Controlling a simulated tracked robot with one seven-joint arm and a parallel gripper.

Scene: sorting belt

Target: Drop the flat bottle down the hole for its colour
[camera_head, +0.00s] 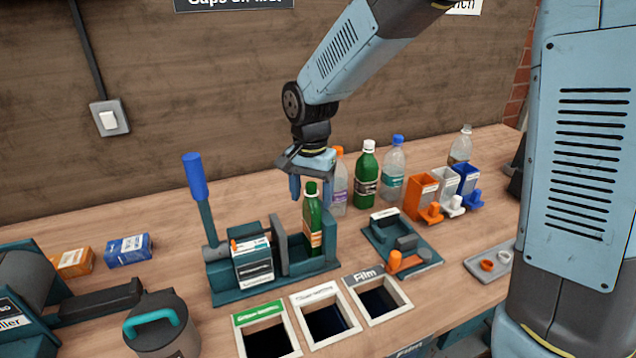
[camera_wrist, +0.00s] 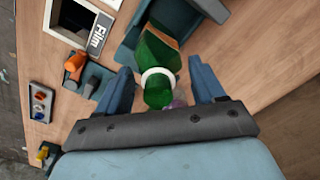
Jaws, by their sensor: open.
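A green bottle (camera_head: 313,222) with a green cap and an orange-brown label stands upright in the teal press (camera_head: 222,290) with the blue-handled lever. I cannot tell from here how flat it is. My gripper (camera_head: 312,188) is open just above and behind its neck. In the wrist view the bottle (camera_wrist: 158,55) shows between the two blue fingers of my gripper (camera_wrist: 160,88), with clear gaps on both sides. Three square holes are cut in the table front: one with a green label (camera_head: 258,318), one with a white label (camera_head: 314,293), and one marked Film (camera_head: 364,278).
Behind the press stand a green bottle (camera_head: 367,180) with a white cap and clear bottles, one with a blue cap (camera_head: 392,170). Orange, white and blue holders (camera_head: 424,190) stand right of them. A teal fixture (camera_head: 405,245) with an orange knob sits right of the press. A grey canister (camera_head: 160,325) is front left.

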